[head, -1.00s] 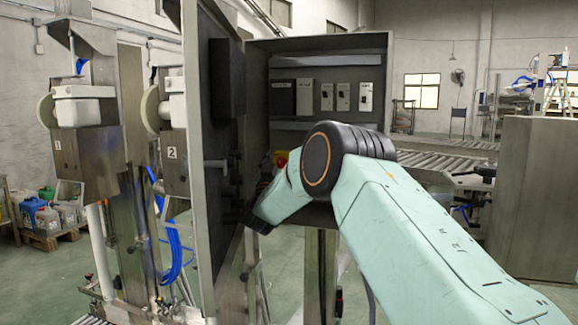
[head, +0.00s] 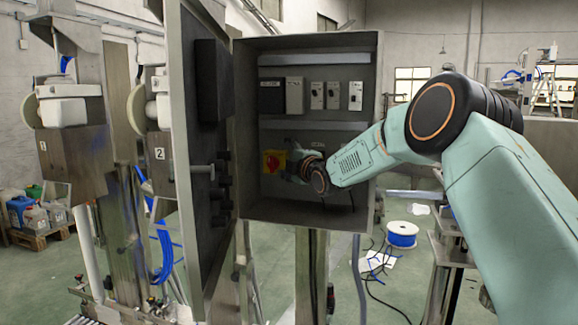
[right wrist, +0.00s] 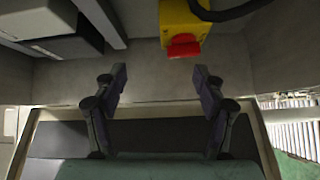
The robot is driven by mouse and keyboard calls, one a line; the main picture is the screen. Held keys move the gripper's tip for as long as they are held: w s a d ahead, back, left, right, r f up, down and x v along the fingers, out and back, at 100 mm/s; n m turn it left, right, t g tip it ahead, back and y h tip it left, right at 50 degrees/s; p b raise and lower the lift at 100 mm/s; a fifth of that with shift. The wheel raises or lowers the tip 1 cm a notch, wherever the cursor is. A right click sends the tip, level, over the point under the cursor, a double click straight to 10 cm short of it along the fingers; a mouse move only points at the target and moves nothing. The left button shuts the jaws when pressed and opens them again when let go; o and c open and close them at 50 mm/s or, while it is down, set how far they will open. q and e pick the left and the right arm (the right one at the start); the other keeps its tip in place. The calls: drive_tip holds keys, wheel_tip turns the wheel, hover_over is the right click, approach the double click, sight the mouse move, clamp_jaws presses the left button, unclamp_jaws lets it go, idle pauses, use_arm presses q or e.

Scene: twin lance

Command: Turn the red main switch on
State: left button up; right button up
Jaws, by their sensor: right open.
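The red main switch (head: 272,161) sits on a yellow box inside the open grey cabinet, low on its back panel. In the right wrist view the red switch (right wrist: 184,47) is on the yellow box (right wrist: 180,20), beyond the fingertips and nearer the right-hand finger. My right gripper (head: 293,169) is inside the cabinet, just right of the switch in the head view. In the right wrist view my right gripper (right wrist: 160,76) is open, with nothing between its fingers. No contact with the switch shows. My left gripper is not in view.
The cabinet door (head: 195,150) stands open on the left, with knobs on it. Several breakers (head: 333,95) line the panel above the switch. The cabinet's right wall (head: 370,150) is close to my forearm. A blue-and-white cable spool (head: 402,235) is on the floor behind.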

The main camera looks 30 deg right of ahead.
sight(271, 164)
drive_tip(key=w+f+n, duration=0.1)
drive_tip(key=w, duration=0.1)
drive_tip(key=w+f+n+g+p, duration=0.1)
drive_tip(key=f, duration=0.1)
drive_tip(key=shift+w+a+n, duration=0.1)
drive_tip(key=shift+w+n, duration=0.3)
drive_tip(key=shift+w+p, duration=0.4)
drive_tip(key=shift+w, duration=0.1)
drive_tip(key=shift+w+p, duration=0.3)
drive_tip(key=shift+w+d+f+p, duration=0.1)
drive_tip(key=shift+w+d+p, duration=0.1)
drive_tip(key=shift+w+p, duration=0.25)
drive_tip(key=shift+w+a+f, duration=0.1)
drive_tip(key=shift+w, duration=0.45)
